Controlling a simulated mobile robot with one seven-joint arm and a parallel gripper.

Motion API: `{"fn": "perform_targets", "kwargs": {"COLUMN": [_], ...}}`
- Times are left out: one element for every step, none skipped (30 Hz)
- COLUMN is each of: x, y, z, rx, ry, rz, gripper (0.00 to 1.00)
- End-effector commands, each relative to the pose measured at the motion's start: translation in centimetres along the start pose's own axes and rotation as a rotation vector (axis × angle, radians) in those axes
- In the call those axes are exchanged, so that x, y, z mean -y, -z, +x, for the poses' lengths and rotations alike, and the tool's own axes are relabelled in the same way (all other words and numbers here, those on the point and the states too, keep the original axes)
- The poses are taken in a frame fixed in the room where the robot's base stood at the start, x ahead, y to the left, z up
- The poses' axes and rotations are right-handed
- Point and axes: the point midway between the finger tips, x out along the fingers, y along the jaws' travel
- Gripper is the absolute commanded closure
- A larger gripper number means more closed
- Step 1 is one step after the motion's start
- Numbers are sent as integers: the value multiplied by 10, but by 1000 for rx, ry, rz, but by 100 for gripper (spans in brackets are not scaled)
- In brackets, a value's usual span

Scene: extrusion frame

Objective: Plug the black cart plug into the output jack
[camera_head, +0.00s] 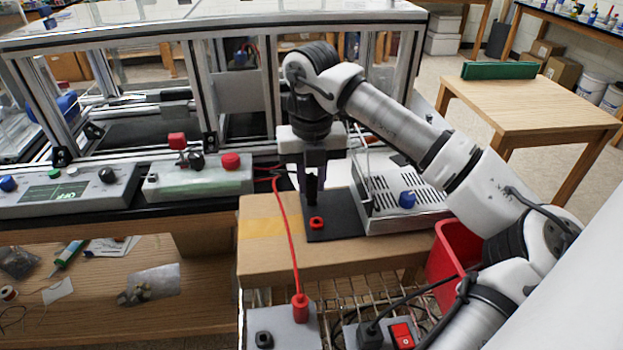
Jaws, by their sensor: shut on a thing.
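My gripper (314,166) points down over the black panel (346,219) on the cardboard box. It is shut on a dark upright piece, the black plug (312,190), just behind the red-ringed jack (317,223). The fingers and plug are dark against the black panel, so I cannot tell whether the plug touches it or sits in a jack. Any jack under the plug is hidden. On the grey unit below, a black fitting (264,340) stands left of a red plug (299,307) with a red cable.
A vented metal box (405,205) with a blue knob adjoins the panel on the right. The red cable (286,235) runs up past the panel's left side. A red bin (452,255) is at right. An aluminium-framed enclosure (207,90) and control boxes (200,182) stand behind and left.

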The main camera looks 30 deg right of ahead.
Motion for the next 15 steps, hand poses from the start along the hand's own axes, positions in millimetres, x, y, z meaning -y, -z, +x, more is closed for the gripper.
{"fn": "perform_targets", "kwargs": {"x": [0,0,0,0,0,0,0,0,0,0,0,0,0,0,0], "y": [0,0,0,0,0,0,0,0,0,0,0,0,0,0,0], "z": [0,0,0,0,0,0,0,0,0,0,0,1,1,2,3], "rx": [0,0,0,0,0,0,0,0,0,0,0,0,0,0,0], "ry": [0,0,0,-1,-1,-1,-1,-1,-1,-1,-1,-1,-1,-1,-1], "rz": [0,0,0,0,0,0,0,0,0,0,0,0,0,0,0], "gripper": [100,100,100,100,100,100,100,100,100,100,100,100,100,100,100]}}
